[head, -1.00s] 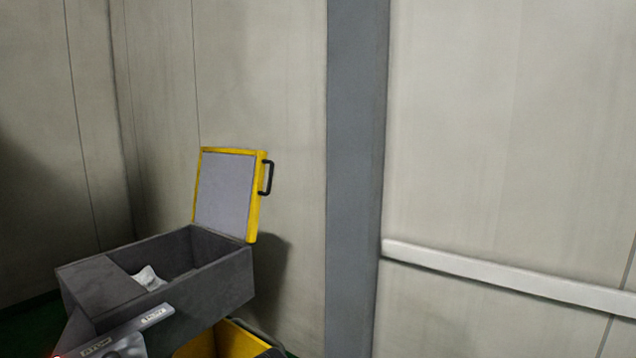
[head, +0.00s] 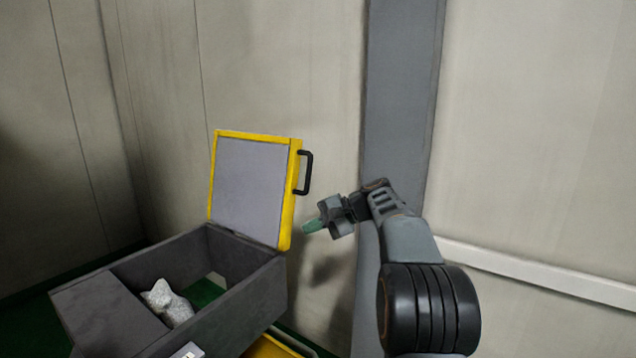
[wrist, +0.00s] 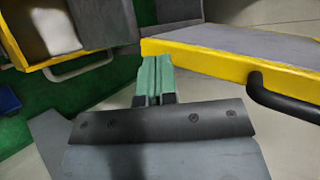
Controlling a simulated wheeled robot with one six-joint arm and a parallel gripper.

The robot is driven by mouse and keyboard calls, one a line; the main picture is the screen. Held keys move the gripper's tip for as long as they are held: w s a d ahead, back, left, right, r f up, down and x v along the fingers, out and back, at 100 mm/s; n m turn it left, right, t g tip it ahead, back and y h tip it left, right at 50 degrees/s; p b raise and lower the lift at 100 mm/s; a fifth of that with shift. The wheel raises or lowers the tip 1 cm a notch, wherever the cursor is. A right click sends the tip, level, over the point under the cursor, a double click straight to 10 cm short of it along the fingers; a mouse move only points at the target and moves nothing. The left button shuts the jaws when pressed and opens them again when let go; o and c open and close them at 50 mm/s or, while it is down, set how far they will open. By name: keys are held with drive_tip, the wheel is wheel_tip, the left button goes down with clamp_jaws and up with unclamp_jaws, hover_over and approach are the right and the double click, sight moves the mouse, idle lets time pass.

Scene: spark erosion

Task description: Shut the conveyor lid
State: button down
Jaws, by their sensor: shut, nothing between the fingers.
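The conveyor lid (head: 250,185) is a grey panel with a yellow frame and stands open, upright at the back edge of the dark grey conveyor box (head: 235,300). Its black handle (head: 306,173) is on the right side. My gripper (head: 311,227) is to the right of the lid, below the handle, with green fingertips pointing left. It is shut and empty. In the wrist view the fingers (wrist: 155,75) are close to the corner of the lid's yellow frame (wrist: 200,60); I cannot tell whether they touch. The handle (wrist: 280,100) is to their right there.
A pale crumpled lump (head: 168,303) lies in the box's opening. A yellow bin (head: 268,347) is below the box. A grey post (head: 400,120) and a white rail (head: 540,273) run along the wall behind my arm. The space right of the lid is otherwise free.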

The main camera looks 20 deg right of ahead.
drive_tip(key=w+d+r+n+t+y+p, duration=0.1)
drive_tip(key=d+r+y, duration=0.2)
drive_tip(key=d, duration=0.5)
drive_tip(key=w+d+r+t+y+p, duration=0.1)
drive_tip(key=d+r+y, duration=0.2)
drive_tip(key=d, duration=0.5)
drive_tip(key=w+a+r, duration=0.1)
drive_tip(key=a+r, duration=0.1)
drive_tip(key=a, duration=1)
drive_tip(key=shift+w+a+n, duration=0.2)
drive_tip(key=shift+w+n, duration=0.1)
drive_tip(key=shift+w, duration=0.1)
drive_tip(key=shift+r, duration=0.1)
